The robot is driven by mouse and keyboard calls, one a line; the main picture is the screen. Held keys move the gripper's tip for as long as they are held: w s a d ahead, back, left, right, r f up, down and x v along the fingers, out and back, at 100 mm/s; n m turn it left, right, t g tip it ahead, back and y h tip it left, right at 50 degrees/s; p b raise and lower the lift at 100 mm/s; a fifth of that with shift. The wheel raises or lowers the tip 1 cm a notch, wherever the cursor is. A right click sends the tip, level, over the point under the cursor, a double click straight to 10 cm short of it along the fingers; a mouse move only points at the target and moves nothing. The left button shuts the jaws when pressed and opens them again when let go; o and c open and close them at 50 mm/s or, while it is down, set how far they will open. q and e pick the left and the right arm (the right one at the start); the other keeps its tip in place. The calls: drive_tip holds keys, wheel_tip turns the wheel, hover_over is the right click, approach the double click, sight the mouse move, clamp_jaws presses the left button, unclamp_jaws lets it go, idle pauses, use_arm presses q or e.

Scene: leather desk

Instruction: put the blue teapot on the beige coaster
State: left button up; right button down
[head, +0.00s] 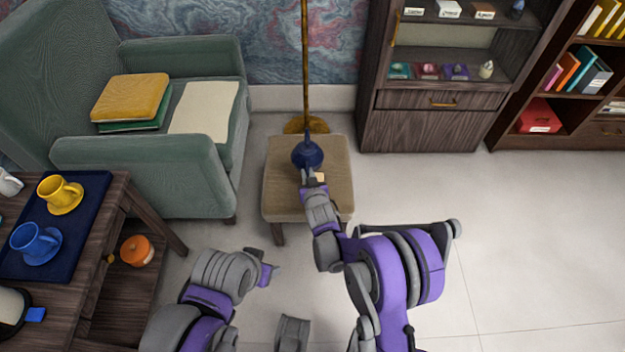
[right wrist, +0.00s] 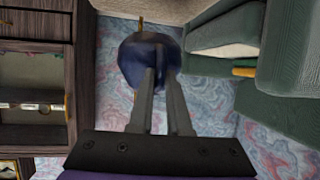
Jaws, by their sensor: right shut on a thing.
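The blue teapot (head: 307,153) shows in the head view over the far part of a beige padded stool (head: 280,195). My right gripper (head: 309,174) is shut on it from the near side. In the right wrist view the teapot (right wrist: 138,62) is dark and blurred at the fingertips (right wrist: 161,75). I cannot tell whether the teapot touches the stool. A small beige patch (head: 320,177) shows beside the right gripper; it may be the coaster, mostly hidden. My left gripper (head: 268,274) is low at the lower left, away from the teapot, its fingers unclear.
A green armchair (head: 150,175) stands left of the stool. A dark table with a blue tray (head: 85,220), a yellow cup (head: 58,192) and a blue cup (head: 32,240) is at the left. A cabinet (head: 425,130) stands behind right. The floor at right is clear.

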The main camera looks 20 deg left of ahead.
drive_tip(key=f+b, duration=0.1)
drive_tip(key=f, duration=0.2)
drive_tip(key=f+b, duration=0.1)
drive_tip(key=f, duration=0.3)
drive_tip(key=a+f, duration=0.1)
drive_tip(key=f, duration=0.2)
drive_tip(key=shift+s+f+b, duration=0.1)
drive_tip(key=shift+f+b, duration=0.15)
drive_tip(key=shift+b, duration=0.15)
drive_tip(key=c, duration=0.9)
unclamp_jaws()
drive_tip(key=shift+o, duration=0.2)
drive_tip(key=shift+s+r, duration=0.1)
drive_tip(key=p+v, duration=0.2)
drive_tip(key=v, duration=0.9)
drive_tip(key=shift+s+d+r, duration=0.2)
drive_tip(key=shift+s+r, duration=0.05)
drive_tip(key=shift+s, duration=0.05)
